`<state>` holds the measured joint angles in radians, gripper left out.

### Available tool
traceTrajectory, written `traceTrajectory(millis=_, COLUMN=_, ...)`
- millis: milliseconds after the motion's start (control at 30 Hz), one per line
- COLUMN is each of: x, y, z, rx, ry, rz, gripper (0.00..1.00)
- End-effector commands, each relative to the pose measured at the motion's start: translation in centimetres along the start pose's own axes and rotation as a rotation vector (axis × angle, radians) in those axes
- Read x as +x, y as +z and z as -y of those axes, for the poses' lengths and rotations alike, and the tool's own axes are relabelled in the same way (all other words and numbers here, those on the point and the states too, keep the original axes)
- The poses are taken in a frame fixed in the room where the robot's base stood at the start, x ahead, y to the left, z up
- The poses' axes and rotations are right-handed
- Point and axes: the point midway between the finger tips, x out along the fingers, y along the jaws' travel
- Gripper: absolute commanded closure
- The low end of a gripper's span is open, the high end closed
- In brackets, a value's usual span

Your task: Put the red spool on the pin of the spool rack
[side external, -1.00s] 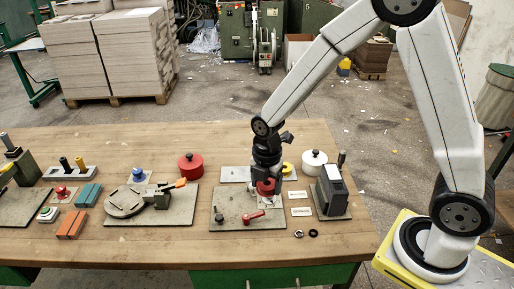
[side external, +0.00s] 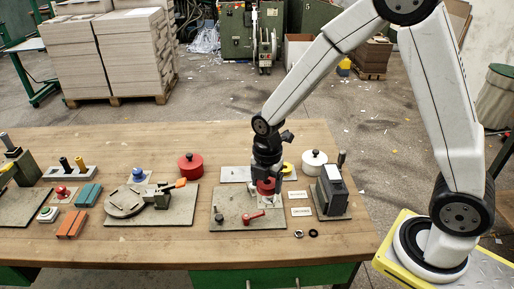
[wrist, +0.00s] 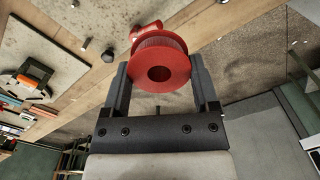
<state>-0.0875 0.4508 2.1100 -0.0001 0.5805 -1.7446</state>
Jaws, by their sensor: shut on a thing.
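The red spool (wrist: 142,76) sits between the two fingers of my gripper (wrist: 160,68) in the wrist view. The fingers are shut on its sides, and its dark centre hole faces the camera. In the side view my gripper (side external: 266,183) points down over the grey plate with the red lever, and the spool (side external: 265,188) shows partly behind the dark fingers. I cannot tell whether the spool touches what lies below it. A pale strip (side external: 233,174) with a yellow ring (side external: 287,168) lies just behind my gripper. I cannot tell for sure which item is the spool rack.
The grey plate (side external: 228,224) bears a dark post and a red lever (side external: 253,216). A white pot (side external: 314,161) and a dark upright device (side external: 333,187) stand to the right. A red pot (side external: 190,166) stands left. The table's front middle is clear.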

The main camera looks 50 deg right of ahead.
Motion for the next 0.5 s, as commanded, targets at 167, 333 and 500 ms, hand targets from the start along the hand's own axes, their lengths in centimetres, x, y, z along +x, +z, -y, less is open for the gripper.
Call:
traceTrajectory(millis=167, x=0.3, y=0.8, z=-1.8, rx=0.001, ry=0.0, rz=0.0, gripper=0.78)
traceTrajectory(millis=333, x=0.7, y=2.0, z=-4.4, rx=0.001, ry=0.0, rz=0.0, gripper=0.78)
traceTrajectory(millis=500, x=1.3, y=3.4, z=-7.3, rx=0.001, ry=0.0, rz=0.001, gripper=0.78)
